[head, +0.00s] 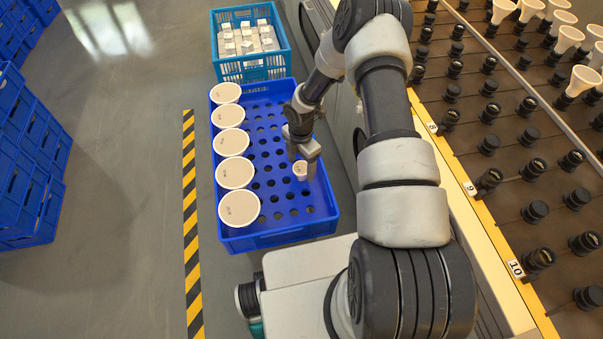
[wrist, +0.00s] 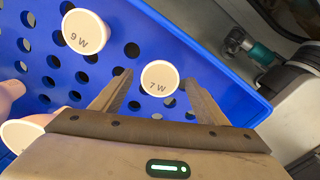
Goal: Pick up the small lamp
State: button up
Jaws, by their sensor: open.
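The small lamp (head: 300,168) has a round white face and stands in the perforated blue crate, right beside my gripper (head: 307,160). In the wrist view a lamp marked 7 W (wrist: 159,77) shows face-on between the tips of my open gripper (wrist: 156,79). A gap shows on each side of it, and nothing is held. I cannot tell how far the fingertips are above it. Another lamp marked 9 W (wrist: 86,31) is up and left of it.
Several large white lamps (head: 235,173) line the left side of the blue crate (head: 278,240). A teal crate (head: 263,68) with small white boxes stands behind. A rack of sockets (head: 520,150) is on the right. Open floor (head: 120,180) lies left, beyond a striped line.

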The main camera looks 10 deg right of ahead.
notch_tip(320, 180, down, 2)
jog(key=shift+f, duration=0.2)
jog(key=c, duration=1.2)
